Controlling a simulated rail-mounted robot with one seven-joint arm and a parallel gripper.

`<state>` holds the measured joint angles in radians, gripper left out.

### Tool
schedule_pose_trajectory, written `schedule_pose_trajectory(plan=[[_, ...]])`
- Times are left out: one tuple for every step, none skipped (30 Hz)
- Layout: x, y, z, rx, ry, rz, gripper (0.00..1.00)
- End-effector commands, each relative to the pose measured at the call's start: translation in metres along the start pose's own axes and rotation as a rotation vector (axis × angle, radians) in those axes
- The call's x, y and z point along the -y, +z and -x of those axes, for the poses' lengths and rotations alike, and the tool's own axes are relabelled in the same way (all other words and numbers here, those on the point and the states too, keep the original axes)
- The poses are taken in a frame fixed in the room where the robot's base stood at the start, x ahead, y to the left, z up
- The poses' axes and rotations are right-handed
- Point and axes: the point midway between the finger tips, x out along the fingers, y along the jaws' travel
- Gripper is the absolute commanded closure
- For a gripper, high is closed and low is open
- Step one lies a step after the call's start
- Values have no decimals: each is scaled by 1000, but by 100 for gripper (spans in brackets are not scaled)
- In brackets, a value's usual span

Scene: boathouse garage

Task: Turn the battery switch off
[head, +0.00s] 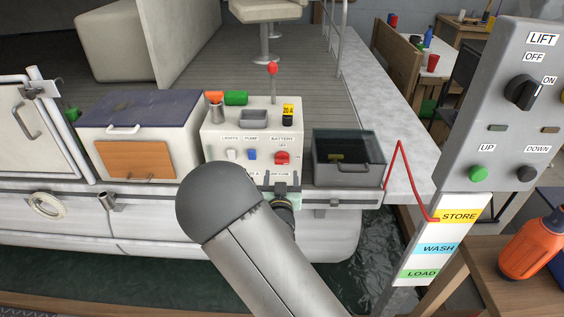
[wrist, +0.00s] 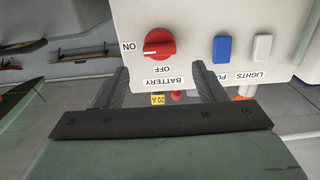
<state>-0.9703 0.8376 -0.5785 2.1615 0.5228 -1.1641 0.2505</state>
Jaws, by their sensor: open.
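The red battery switch (wrist: 159,43) is a knob on the front of the white panel box (head: 250,130), with its bar lying roughly horizontal, toward the ON label. The OFF label (wrist: 163,69) is beside the knob. The switch also shows in the head view (head: 282,158), above my arm. My gripper (wrist: 160,82) is open, with nothing between its fingers. The fingers point at the panel, with the knob between and beyond their tips in the wrist view. In the head view, the gripper is mostly hidden behind my arm, just below the switch.
A blue pump switch (wrist: 221,49) and a white lights switch (wrist: 262,47) sit beside the battery switch. A grey open box (head: 348,173) stands right of the panel, and a white locker (head: 150,110) left. A lift control post (head: 500,130) rises at right.

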Motion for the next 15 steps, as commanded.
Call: schedule_pose_trajectory(plan=[[-1,-2,-12,-1,2,2,36],[-1,-2,-18,-1,1,1,36],[-1,-2,-25,-1,1,2,36],[-1,-1,-31,0,1,2,36],[-1,-1,-36,0,1,2,36],[0,-1,-42,-1,0,2,36],[-1,-1,-46,1,0,2,36],[0,-1,-49,0,0,1,36],[0,-1,-53,0,0,1,36],[0,-1,-56,0,0,1,36],[0,-1,-58,0,1,1,36],[-1,0,-61,1,1,1,36],[-1,0,-62,1,1,1,36],[-1,0,-63,1,1,1,36],[-1,0,-64,1,1,0,36]])
